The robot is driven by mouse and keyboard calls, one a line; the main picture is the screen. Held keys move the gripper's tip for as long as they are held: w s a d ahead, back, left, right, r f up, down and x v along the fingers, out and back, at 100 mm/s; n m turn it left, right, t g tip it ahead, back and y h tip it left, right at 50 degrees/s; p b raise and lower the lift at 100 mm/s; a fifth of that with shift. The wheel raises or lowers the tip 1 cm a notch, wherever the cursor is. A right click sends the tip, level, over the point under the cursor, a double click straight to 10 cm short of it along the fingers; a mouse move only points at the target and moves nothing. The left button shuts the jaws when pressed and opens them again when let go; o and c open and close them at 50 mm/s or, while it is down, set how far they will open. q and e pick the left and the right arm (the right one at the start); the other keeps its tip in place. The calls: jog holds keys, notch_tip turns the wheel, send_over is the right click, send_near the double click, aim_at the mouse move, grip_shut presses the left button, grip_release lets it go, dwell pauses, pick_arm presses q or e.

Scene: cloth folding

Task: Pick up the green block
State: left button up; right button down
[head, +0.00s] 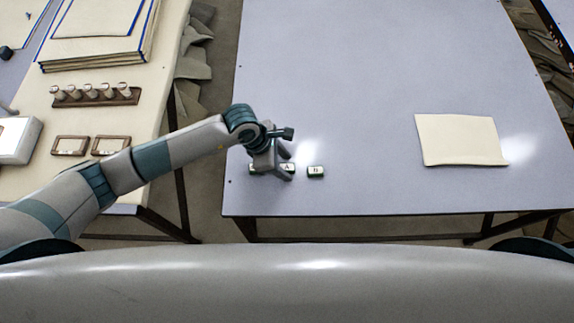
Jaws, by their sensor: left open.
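A small block (316,172) with a pale lettered top and dark green sides lies on the grey-blue table (380,80) near its front edge. A second lettered block (290,167) lies just left of it, partly covered by my left gripper (286,166). A third block (251,168) shows only as a sliver at the gripper's left side. My left gripper is open, low over the row, with its fingers close to the second block. I cannot tell whether that block stands between the fingers. My right gripper is out of view.
A folded cream cloth (461,139) lies on the table's right side. The middle and back of the table are clear. A cream side table (135,125) at the left holds stacked cloths or boards (100,35), a rack of pegs (95,95) and two small frames (110,145).

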aim_at(285, 168)
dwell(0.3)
pick_arm(q)
jog(key=c, duration=1.1)
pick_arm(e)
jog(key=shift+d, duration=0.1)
pick_arm(q)
jog(key=shift+c, duration=0.2)
